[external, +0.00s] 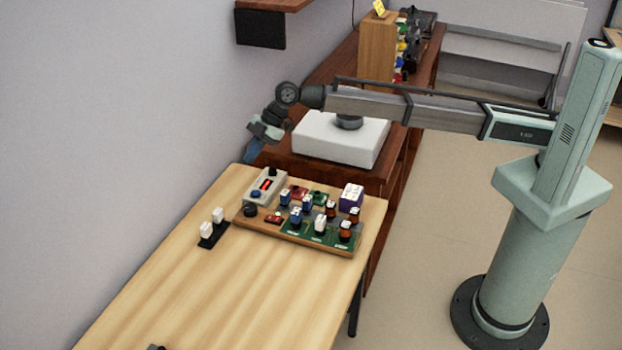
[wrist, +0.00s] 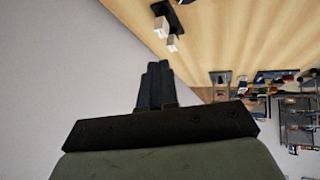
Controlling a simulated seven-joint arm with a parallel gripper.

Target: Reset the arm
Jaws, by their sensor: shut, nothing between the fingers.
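My arm reaches from its green base on the right across to the left in the external view. My gripper (external: 252,152) hangs at the far left end, near the grey wall and just beyond the far left corner of the light wooden table (external: 180,285). In the wrist view my gripper (wrist: 155,75) shows its dark fingers together, with nothing between them. The wall lies behind and to the left of the fingers there, and the table is at the top right. I cannot tell the exact gap between the fingertips and the wall.
A board (external: 342,247) with several small parts and a grey meter box (external: 266,186) lies on the table's far end. Two white blocks on a black base (external: 212,232) stand left of it. A white box (external: 340,140) sits behind, beneath my arm. The table's near part is mostly clear.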

